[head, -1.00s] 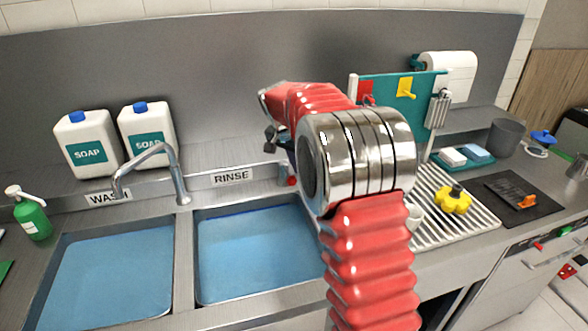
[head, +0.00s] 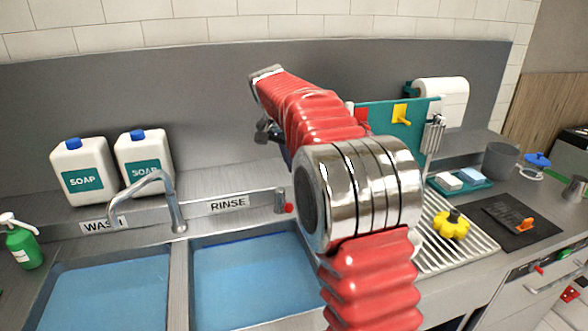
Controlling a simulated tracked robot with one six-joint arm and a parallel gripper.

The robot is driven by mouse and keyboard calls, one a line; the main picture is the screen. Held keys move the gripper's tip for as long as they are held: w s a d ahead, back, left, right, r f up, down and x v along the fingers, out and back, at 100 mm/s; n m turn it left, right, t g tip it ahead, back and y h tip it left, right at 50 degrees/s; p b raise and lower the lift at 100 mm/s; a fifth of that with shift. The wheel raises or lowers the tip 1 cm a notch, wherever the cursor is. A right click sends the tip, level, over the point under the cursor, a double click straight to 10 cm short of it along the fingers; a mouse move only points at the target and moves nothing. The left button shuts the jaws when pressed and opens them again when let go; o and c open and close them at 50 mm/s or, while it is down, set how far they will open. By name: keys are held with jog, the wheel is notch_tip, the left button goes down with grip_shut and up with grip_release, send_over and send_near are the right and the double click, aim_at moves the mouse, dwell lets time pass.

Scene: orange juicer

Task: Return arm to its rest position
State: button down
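My red ribbed arm with a polished metal joint rises through the middle of the head view, in front of the sink counter. Its upper red section slants up and left to a metal end. A small dark part, perhaps my gripper (head: 268,131), shows at the left edge of this section. The rest is hidden behind the arm, so its fingers and any held thing cannot be made out. The arm touches nothing that I can see.
The wash basin (head: 105,298) and rinse basin (head: 240,275) hold blue water. A curved faucet (head: 165,195) and soap bottles (head: 82,172) stand at left. At right are a drying rack (head: 478,243) with a yellow juicer-like piece (head: 451,224), a teal board (head: 390,118) and a black mat (head: 510,230).

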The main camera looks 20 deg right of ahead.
dwell(0.5)
jog(key=f+n, duration=0.1)
jog(key=s+a+f+n, duration=0.1)
jog(key=f, duration=0.1)
jog(key=f+n, duration=0.1)
jog(key=shift+s+a+f+n+y, duration=0.2)
jog(key=shift+s+f+n+y, duration=0.05)
jog(key=shift+n+y, duration=0.05)
jog(key=s+a+n+t+y, duration=0.1)
jog(key=s+a, duration=0.3)
jog(key=s, duration=0.8)
jog(key=s+a+n+t+y, duration=0.1)
jog(key=s+a+n, duration=0.3)
jog(key=s, duration=0.8)
jog(key=s+a+n+t, duration=0.1)
jog(key=s+a, duration=0.3)
jog(key=s, duration=0.8)
jog(key=shift+f+n+y, duration=0.25)
jog(key=shift+n+y, duration=0.15)
jog(key=shift+n, duration=0.4)
